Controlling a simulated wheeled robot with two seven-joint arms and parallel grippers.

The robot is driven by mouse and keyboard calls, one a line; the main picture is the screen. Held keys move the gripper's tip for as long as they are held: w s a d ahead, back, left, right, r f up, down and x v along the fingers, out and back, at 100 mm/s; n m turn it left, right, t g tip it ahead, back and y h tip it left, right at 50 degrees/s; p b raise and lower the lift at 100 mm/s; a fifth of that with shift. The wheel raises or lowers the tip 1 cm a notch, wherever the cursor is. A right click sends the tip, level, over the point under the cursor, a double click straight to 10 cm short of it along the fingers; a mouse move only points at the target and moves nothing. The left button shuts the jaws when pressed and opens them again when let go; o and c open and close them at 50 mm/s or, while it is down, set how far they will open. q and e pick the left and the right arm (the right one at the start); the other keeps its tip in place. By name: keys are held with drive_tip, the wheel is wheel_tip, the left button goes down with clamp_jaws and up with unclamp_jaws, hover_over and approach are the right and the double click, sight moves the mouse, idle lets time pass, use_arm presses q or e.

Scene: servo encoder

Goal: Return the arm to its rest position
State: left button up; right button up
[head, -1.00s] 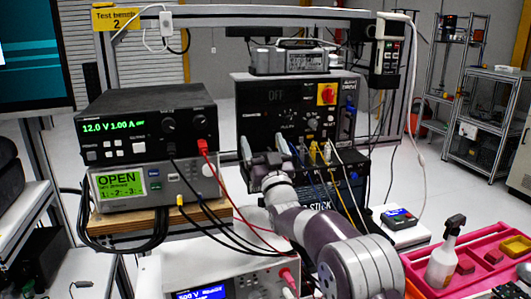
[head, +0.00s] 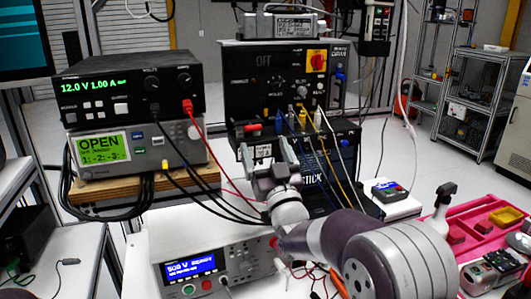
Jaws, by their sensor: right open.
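My right arm reaches in from the lower right of the head view. Its gripper (head: 268,156) is open, with two grey fingers pointing up and away, and nothing shows between them. The gripper stands in front of the lower part of the black servo drive unit (head: 262,90), which has an OFF display and a red-and-yellow switch. I cannot tell whether the fingers touch the unit. Several coloured cables plug into its lower front, just right of the fingers. My left gripper is not in view.
A power supply (head: 128,92) reading 12.0 V sits on a meter (head: 136,146) showing OPEN at left. A white tester (head: 200,264) stands in front. Black and red cables hang left of my gripper. A pink tray (head: 468,222) with a spray bottle (head: 440,206) lies right.

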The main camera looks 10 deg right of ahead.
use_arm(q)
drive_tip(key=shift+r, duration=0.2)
use_arm(e)
drive_tip(key=s+d+f+m+g+h+p, duration=0.1)
drive_tip(key=s+d+f+g+h+p, duration=0.15)
drive_tip(key=f+g, duration=0.35)
drive_tip(key=s+d+f+g+h+p, duration=0.1)
drive_tip(key=s+d+f+g+p, duration=0.2)
drive_tip(key=f, duration=0.4)
use_arm(q)
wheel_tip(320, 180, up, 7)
drive_tip(key=p, duration=0.1)
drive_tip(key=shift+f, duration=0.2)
use_arm(e)
drive_tip(key=s+d+f+g, duration=0.1)
drive_tip(key=s+f+g, duration=0.2)
drive_tip(key=s, duration=0.5)
drive_tip(key=s+d+f+g, duration=0.1)
drive_tip(key=s+f+g, duration=0.3)
drive_tip(key=s, duration=0.5)
drive_tip(key=s+d+f+m+g+h, duration=0.1)
drive_tip(key=s+f+g, duration=0.3)
drive_tip(key=s, duration=0.4)
drive_tip(key=shift+s+d+g, duration=0.25)
drive_tip(key=shift+d+g, duration=0.25)
drive_tip(key=shift+g, duration=0.4)
